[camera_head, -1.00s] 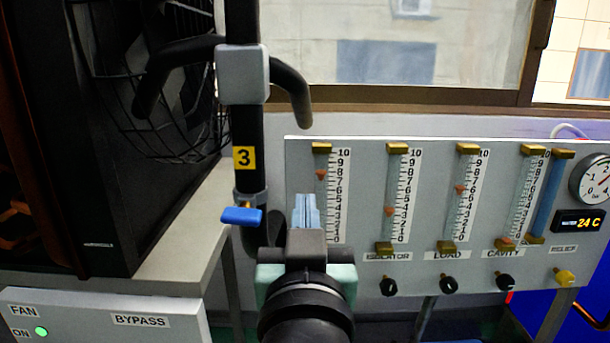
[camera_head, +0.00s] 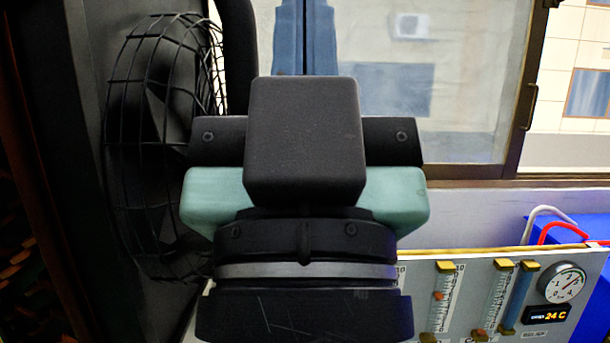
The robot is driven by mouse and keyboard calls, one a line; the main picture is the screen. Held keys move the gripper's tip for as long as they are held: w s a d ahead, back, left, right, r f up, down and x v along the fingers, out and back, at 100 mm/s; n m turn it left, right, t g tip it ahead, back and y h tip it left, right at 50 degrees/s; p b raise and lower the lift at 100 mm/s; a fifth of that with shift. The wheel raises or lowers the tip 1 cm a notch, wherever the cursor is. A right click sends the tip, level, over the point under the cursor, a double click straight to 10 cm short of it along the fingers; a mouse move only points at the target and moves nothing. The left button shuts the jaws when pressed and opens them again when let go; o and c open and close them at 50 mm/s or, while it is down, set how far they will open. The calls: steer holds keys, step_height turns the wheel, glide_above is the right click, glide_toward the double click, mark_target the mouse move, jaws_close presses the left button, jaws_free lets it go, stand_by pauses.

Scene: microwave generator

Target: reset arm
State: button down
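My gripper (camera_head: 304,30) is raised in the middle of the view, close to the camera. Its two blue fingers point up, with only a thin dark line between them and nothing visible held. The black and green gripper body and wrist fill the centre. The fingertips run off the top edge. The fingers overlap the window (camera_head: 385,110) in the picture, and no contact with anything shows.
A wire-caged fan (camera_head: 150,130) stands on the left, beside a dark cabinet. The grey flowmeter panel (camera_head: 470,325), with a round gauge (camera_head: 562,283) and a 24 C display, is at the lower right, partly hidden by my arm.

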step_height(320, 180, up, 19)
steer(key=p, duration=1.6)
steer(key=shift+f, duration=0.15)
